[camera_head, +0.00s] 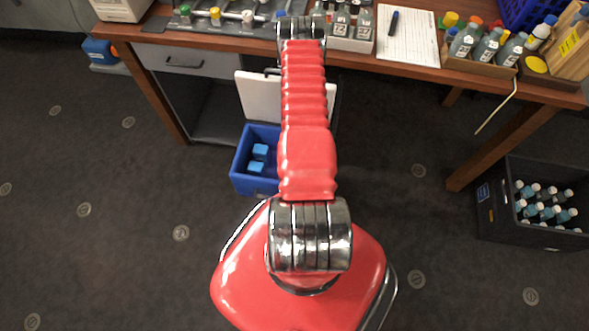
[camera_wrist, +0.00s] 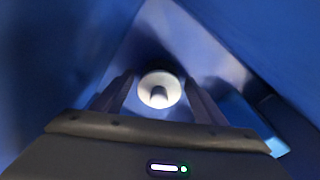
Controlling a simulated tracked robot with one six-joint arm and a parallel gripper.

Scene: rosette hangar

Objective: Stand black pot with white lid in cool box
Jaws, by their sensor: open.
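The cool box (camera_head: 240,180) is the open blue box on the floor by the desk, partly hidden by my red arm. In the wrist view its blue inner walls (camera_wrist: 255,35) surround my gripper (camera_wrist: 158,88). In the head view my gripper and the pot are hidden.
Light-blue blocks (camera_head: 259,152) lie in the cool box; one pale-blue block (camera_wrist: 250,118) is right of my gripper. A white panel (camera_head: 257,97) stands behind the box. The desk (camera_head: 420,70) is behind, and a dark bottle crate (camera_head: 492,215) is at right. Floor at left is free.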

